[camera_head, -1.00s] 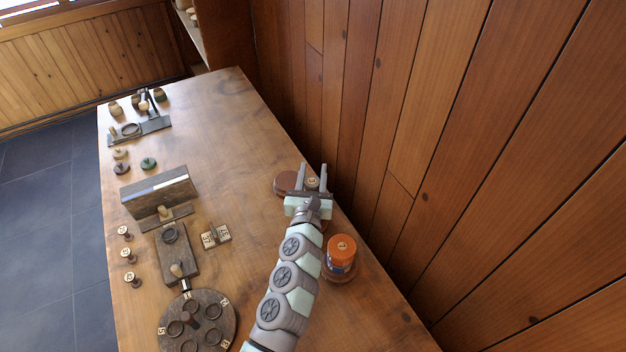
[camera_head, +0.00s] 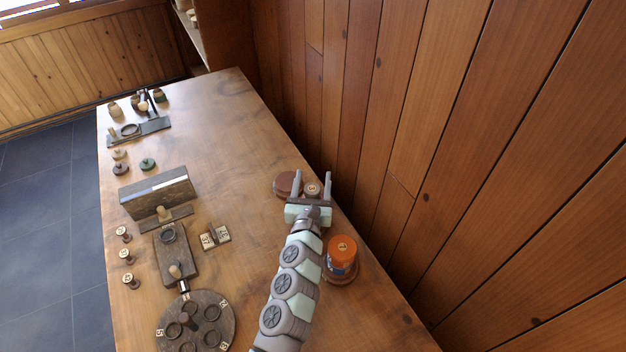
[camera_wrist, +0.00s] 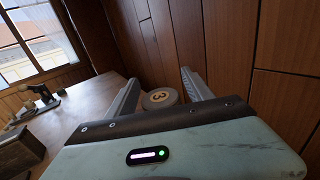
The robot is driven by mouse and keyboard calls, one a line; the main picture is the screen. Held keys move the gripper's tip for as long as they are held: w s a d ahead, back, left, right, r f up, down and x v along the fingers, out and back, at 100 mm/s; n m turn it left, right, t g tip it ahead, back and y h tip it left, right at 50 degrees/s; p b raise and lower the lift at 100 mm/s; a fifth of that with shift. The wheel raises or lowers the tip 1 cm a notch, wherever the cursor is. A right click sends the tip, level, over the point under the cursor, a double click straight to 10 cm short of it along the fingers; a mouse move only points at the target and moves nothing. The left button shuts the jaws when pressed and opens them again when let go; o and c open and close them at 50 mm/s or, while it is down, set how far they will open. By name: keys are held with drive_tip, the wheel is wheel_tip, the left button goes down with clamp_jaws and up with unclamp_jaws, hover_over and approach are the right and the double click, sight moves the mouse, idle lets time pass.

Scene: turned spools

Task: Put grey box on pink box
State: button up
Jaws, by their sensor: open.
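I see no grey box or pink box under those names; the table holds turned wooden spools and fixtures. My gripper (camera_head: 312,178) is open at the table's right side, near the plank wall. The spool's lower part is hidden behind my gripper's body. A brown round piece (camera_head: 286,184) lies just left of the fingers.
An orange-topped spool stack (camera_head: 341,252) stands right of my arm. A round dark tray with rings (camera_head: 196,322), an upright dark board (camera_head: 157,190) and several small numbered pegs occupy the left side. The table's middle (camera_head: 235,150) is clear. The plank wall (camera_head: 400,150) is close on the right.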

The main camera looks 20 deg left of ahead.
drive_tip(key=v, duration=1.2)
